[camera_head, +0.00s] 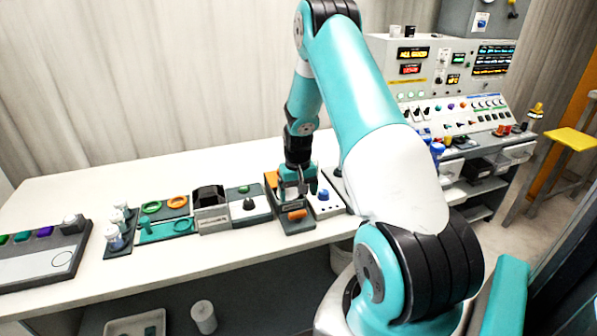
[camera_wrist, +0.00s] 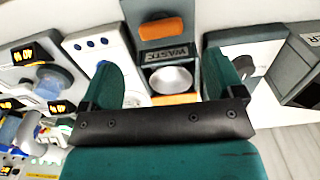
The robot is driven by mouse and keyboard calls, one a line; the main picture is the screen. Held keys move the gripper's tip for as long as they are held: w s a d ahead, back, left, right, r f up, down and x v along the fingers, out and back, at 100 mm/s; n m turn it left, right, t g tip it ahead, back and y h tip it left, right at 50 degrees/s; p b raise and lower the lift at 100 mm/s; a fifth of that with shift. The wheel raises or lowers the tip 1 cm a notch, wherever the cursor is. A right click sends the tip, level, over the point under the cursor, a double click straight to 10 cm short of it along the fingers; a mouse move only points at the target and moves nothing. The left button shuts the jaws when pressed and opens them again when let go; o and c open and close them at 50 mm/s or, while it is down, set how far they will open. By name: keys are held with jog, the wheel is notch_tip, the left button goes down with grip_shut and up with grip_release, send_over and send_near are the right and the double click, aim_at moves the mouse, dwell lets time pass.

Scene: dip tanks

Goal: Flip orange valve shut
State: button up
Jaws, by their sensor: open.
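A dark grey unit marked WASTE (camera_wrist: 140,57) has a silver bowl (camera_wrist: 171,79) in it. An orange bar (camera_head: 297,214) lies on its front part; it also shows at the top of the wrist view (camera_wrist: 162,30). A second orange piece (camera_wrist: 176,98) lies across the bowl's other side and shows at the unit's back in the head view (camera_head: 271,180). I cannot tell for sure which is the valve. My gripper (camera_head: 296,190) is open and empty above the unit; in the wrist view its teal fingers (camera_wrist: 162,78) stand either side of the bowl. Contact is not visible.
A white panel with blue knobs (camera_head: 325,201) stands right of the unit, and a panel with a black knob (camera_head: 249,205) stands left. Further left are a grey box (camera_head: 211,217), a tray with rings (camera_head: 166,234) and bottles. The table's front edge is clear.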

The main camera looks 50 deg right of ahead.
notch_tip(320, 180, up, 10)
jog(key=b, duration=0.1)
jog(key=shift+b, duration=0.4)
jog(key=s+a+r+n+t+y+b, duration=0.15)
jog(key=a+r+n, duration=0.3)
jog(key=a, duration=0.85)
jog(key=s+a+r+n+y, duration=0.1)
jog(key=s+a+r+n, duration=0.3)
jog(key=a, duration=0.9)
jog(key=s+a+r+n+y, duration=0.1)
jog(key=s+a+r+n, duration=0.1)
jog(key=s+a, duration=0.5)
jog(key=s+a+r+n+g, duration=0.1)
jog(key=s+a+n, duration=0.2)
jog(key=s+a, duration=0.4)
jog(key=shift+s+a+r+y, duration=0.3)
jog(key=shift+s+r+y, duration=0.1)
jog(key=shift+s, duration=0.2)
jog(key=shift+g, duration=0.25)
